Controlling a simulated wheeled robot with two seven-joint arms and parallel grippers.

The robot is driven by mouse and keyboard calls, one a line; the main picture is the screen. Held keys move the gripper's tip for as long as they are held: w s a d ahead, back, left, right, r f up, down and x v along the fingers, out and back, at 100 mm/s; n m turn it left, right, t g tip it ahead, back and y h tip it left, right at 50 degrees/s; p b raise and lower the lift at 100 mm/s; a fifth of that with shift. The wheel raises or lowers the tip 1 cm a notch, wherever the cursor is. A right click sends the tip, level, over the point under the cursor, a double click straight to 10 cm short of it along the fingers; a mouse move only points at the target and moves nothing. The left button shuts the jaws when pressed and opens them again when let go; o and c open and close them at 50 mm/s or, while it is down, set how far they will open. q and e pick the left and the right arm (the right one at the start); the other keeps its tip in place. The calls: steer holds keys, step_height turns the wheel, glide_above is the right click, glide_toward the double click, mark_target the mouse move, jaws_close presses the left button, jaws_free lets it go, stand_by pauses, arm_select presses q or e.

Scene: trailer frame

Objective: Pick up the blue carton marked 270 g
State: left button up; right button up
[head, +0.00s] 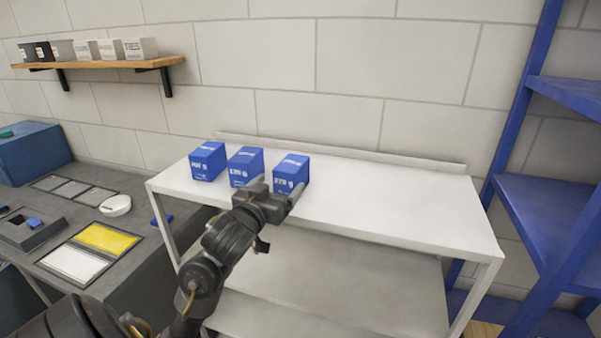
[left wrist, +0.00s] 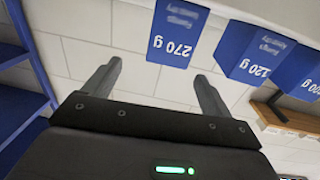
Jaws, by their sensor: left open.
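Three blue cartons stand in a row on the white shelf table (head: 400,207). The carton marked 270 g (head: 291,172) is the rightmost in the head view. The middle carton (head: 245,168) reads 120 g in the left wrist view, and the left carton (head: 207,161) has a label too small to read surely. My left gripper (head: 281,191) is open and empty, just in front of the 270 g carton. In the left wrist view the 270 g carton (left wrist: 176,36) appears upside down beyond the fingers (left wrist: 160,85), not between them. My right gripper is not in view.
A blue rack (head: 555,190) stands at the right. A dark bench (head: 110,225) with a yellow and white panel is at the left. A wooden wall shelf (head: 98,64) holds several small boxes. The table's right half is clear.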

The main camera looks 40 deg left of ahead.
mark_target(290, 165)
arm_select(q)
steer(key=shift+a+r, duration=0.1)
steer(key=shift+w+a+r, duration=0.15)
steer(key=shift+w+a, duration=0.7)
steer(key=shift+w, duration=0.2)
steer(key=shift+x, duration=1.1)
steer(key=shift+d, duration=0.1)
steer(key=shift+w+p, duration=0.3)
steer(key=shift+w, duration=0.05)
steer(key=p+x, duration=0.1)
steer(key=x, duration=0.3)
steer(key=shift+w+a, duration=0.15)
steer(key=shift+a, duration=0.05)
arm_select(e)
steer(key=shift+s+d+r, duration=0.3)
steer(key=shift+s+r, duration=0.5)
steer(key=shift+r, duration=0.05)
arm_select(q)
steer(key=shift+c, duration=0.3)
steer(key=c, duration=1.2)
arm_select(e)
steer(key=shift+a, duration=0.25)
